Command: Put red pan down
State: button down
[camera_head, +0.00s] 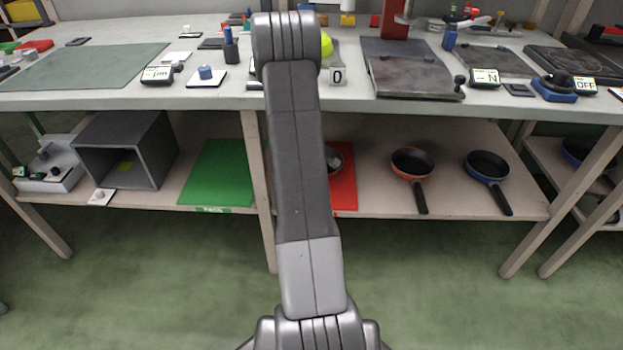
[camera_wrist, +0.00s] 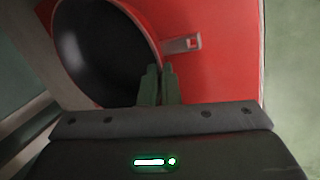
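The red pan (camera_wrist: 105,55) shows in the wrist view with a black inside and a thin red rim, cut off at the top. It is over the red mat (camera_wrist: 225,75); I cannot tell whether it touches. In the head view my arm covers the gripper and most of the pan. The red mat (camera_head: 347,192) shows beside my arm on the lower shelf.
An orange-red pan (camera_head: 412,163) and a blue pan (camera_head: 487,166) lie on the shelf to the right. A green mat (camera_head: 217,172) and a grey open box (camera_head: 125,150) are to the left. The tabletop (camera_head: 220,98) overhangs the shelf, and a table leg (camera_head: 257,180) stands beside my arm.

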jog(key=shift+f+b, duration=0.4)
jog(key=shift+f, duration=0.6)
jog(key=shift+f, duration=0.15)
jog(key=c, duration=1.6)
grip_release()
jog(key=shift+c, duration=0.2)
jog(key=p+v, duration=0.3)
jog(key=v, duration=0.4)
jog(key=shift+r, duration=0.35)
jog(key=shift+s+f, duration=0.1)
jog(key=shift+f, duration=0.05)
